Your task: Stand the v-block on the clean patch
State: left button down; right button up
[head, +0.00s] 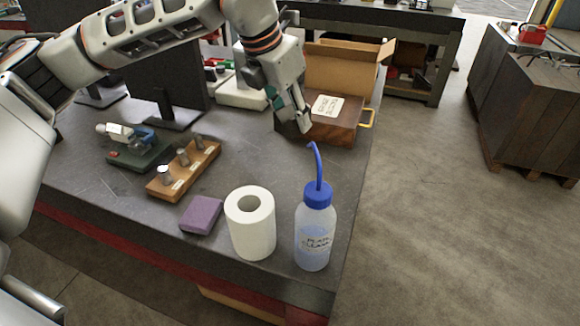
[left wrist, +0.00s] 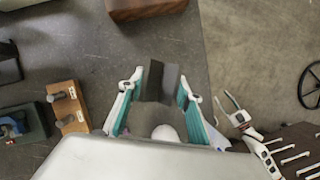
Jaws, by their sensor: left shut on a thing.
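In the left wrist view the v-block (left wrist: 161,80) is a dark grey block with a darker face and a lighter face. My left gripper (left wrist: 159,88) is shut on it, one teal-backed finger on each side. In the head view my left gripper (head: 297,118) hangs over the far right part of the bench, in front of the dark wooden box. There the v-block cannot be told apart from the dark box behind the fingers. I cannot make out a clean patch on the bench in either view.
The bench (head: 115,190) holds a wooden box (head: 335,132) with a paper label, a peg rack (head: 185,172), a purple sponge (head: 201,215), a paper roll (head: 252,235) and a wash bottle (head: 314,235). Bare bench lies between rack and box.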

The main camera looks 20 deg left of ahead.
pick_arm(q)
notch_tip(320, 180, down, 14)
jog(key=shift+w+f+p, duration=0.1)
jog(key=shift+p, duration=0.25)
dwell(0.4)
jog(key=c, duration=1.4)
grip_release()
jog(key=shift+f, duration=0.1)
jog(key=b+v, duration=0.1)
jog(key=v, duration=1.1)
